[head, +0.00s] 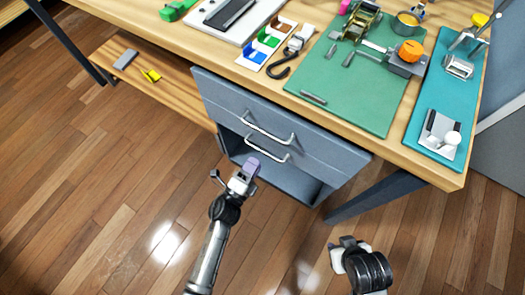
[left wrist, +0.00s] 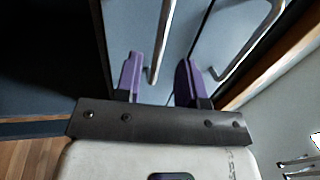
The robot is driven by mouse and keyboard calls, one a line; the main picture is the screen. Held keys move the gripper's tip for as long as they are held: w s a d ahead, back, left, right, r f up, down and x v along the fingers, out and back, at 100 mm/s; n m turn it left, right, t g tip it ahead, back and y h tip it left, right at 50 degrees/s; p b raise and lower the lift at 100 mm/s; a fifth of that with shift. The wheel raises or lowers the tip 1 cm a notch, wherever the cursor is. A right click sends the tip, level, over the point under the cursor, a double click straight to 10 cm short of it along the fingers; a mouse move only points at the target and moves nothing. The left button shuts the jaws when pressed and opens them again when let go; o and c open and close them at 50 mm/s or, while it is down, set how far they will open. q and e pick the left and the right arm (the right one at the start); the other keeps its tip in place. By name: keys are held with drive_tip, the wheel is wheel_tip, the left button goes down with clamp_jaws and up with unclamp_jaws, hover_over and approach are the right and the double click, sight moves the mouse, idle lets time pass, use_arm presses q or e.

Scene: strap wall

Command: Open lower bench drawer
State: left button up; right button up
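The grey bench drawer unit (head: 215,93) hangs under the bench top, with two drawer fronts, both closed. The upper handle (head: 268,132) and the lower drawer's handle (head: 266,154) are pale bars. My left gripper (head: 252,166), with purple fingers, is at the lower handle's left end. In the left wrist view the left gripper (left wrist: 160,80) is open, and the lower handle (left wrist: 161,45) runs between its fingers, closer to the left one. The upper handle (left wrist: 248,46) is to their right. My right wrist (head: 365,268) shows at the bottom; its fingers are hidden.
An open compartment (head: 230,145) is below the drawers. The wooden bench top (head: 300,107) carries a green mat (head: 375,108), a teal mat (head: 425,150) and several tools. A low wooden shelf (head: 165,92) is at left, and a dark bench leg (head: 375,196) at right. The floor in front is clear.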

sight(263, 151)
use_arm(q)
drive_tip(key=shift+b+x, duration=0.65)
drive_tip(key=shift+x, duration=2.05)
drive_tip(key=shift+f, duration=0.1)
clamp_jaws()
